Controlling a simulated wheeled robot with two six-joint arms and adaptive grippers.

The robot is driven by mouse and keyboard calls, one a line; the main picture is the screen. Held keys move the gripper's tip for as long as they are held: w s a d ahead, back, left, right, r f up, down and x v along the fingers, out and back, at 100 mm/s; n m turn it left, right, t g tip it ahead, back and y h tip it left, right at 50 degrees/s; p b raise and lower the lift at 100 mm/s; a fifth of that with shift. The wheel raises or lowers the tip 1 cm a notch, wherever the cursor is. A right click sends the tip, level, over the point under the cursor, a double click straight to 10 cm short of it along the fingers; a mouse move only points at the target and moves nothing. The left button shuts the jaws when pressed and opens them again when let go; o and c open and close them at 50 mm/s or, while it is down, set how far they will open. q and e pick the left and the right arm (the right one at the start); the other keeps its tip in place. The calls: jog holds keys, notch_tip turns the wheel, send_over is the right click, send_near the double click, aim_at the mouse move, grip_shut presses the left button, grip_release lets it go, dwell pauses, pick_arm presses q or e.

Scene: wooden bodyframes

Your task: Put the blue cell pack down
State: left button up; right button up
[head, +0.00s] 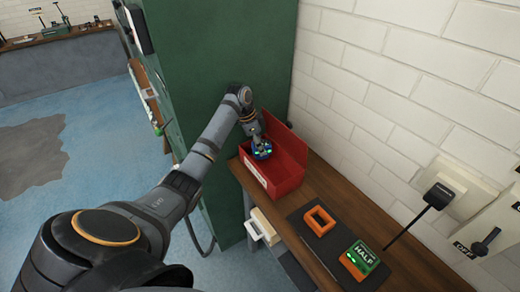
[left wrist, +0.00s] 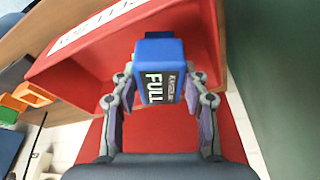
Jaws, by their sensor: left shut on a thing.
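The blue cell pack (left wrist: 158,72), marked "FULL", is between the two fingers of my left gripper (left wrist: 160,100), which is shut on it. In the head view my left gripper (head: 258,142) reaches into the open red box (head: 283,180) at the far end of the bench, with the blue pack (head: 262,153) at its tip. In the left wrist view the red box (left wrist: 85,72) surrounds the pack. I cannot tell whether the pack touches the box floor. My right gripper does not show.
On the wooden bench (head: 350,218) a dark mat holds an orange frame (head: 319,221) and a green and orange pack marked "HALF" (head: 361,258). A lever (head: 437,197) juts from the white brick wall. A green cabinet (head: 225,60) stands beside the box.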

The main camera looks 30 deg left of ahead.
pick_arm(q)
notch_tip(320, 180, down, 3)
jog(key=shift+r+p, duration=0.2)
jog(key=shift+p, duration=0.5)
jog(key=shift+w+f, duration=0.15)
jog(key=shift+f, duration=0.3)
jog(key=shift+f, duration=0.1)
jog(key=o, duration=1.3)
